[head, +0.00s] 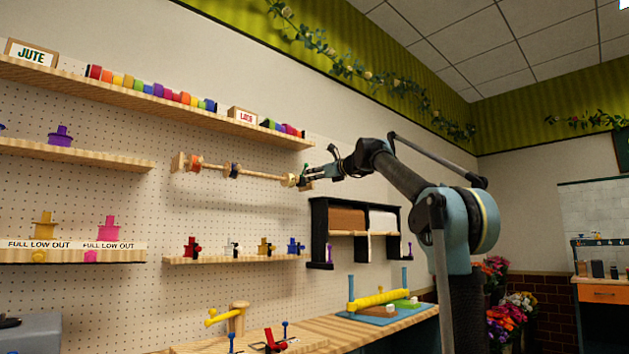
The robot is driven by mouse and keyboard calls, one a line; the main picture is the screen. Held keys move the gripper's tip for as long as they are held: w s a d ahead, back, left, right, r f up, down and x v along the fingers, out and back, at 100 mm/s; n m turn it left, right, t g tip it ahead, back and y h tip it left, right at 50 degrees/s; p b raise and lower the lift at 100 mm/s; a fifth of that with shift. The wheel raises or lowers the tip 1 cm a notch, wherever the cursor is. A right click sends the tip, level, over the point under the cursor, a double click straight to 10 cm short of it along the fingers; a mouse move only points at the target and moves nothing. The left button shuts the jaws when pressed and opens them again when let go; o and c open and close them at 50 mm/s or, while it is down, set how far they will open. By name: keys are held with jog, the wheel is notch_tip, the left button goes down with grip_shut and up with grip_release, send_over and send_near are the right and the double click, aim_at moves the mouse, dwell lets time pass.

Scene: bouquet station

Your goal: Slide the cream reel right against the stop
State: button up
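A wooden rod (262,175) stands out along the pegboard wall below the top shelf and carries several reels. A pale cream-coloured reel (289,180) sits near its right end, beside my gripper (304,181). An orange-red reel (196,163) and a dark reel with orange (232,170) sit further left, apart from it. A light wooden end piece (180,162) at the rod's left end may be the stop. My gripper is at the rod's right end, its fingers small and partly overlapping the rod. I cannot tell whether they touch the cream reel or how far they are open.
The top shelf (130,92) with ribbon rolls runs above the rod. A lower shelf (230,259) with small coloured holders lies beneath it. A black wall rack (318,230) hangs below my forearm. The workbench (400,318) holds a yellow roller. Bare pegboard surrounds the rod.

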aim_at(291, 179)
jog(key=c, duration=0.7)
jog(key=shift+s+a+f+n, duration=0.1)
jog(key=shift+a+n, duration=0.05)
jog(key=shift+n, duration=0.45)
grip_shut()
jog(key=s+a+r+m+t+h, duration=0.1)
jog(key=s+a+r+m+h, duration=0.2)
jog(key=m, duration=1.2)
jog(key=s+a+r+m+t+h, duration=0.1)
jog(key=s+a+m, duration=0.25)
jog(key=m, duration=1.05)
jog(key=w+a+f, duration=0.2)
jog(key=w+a, duration=0.1)
jog(key=w, duration=0.7)
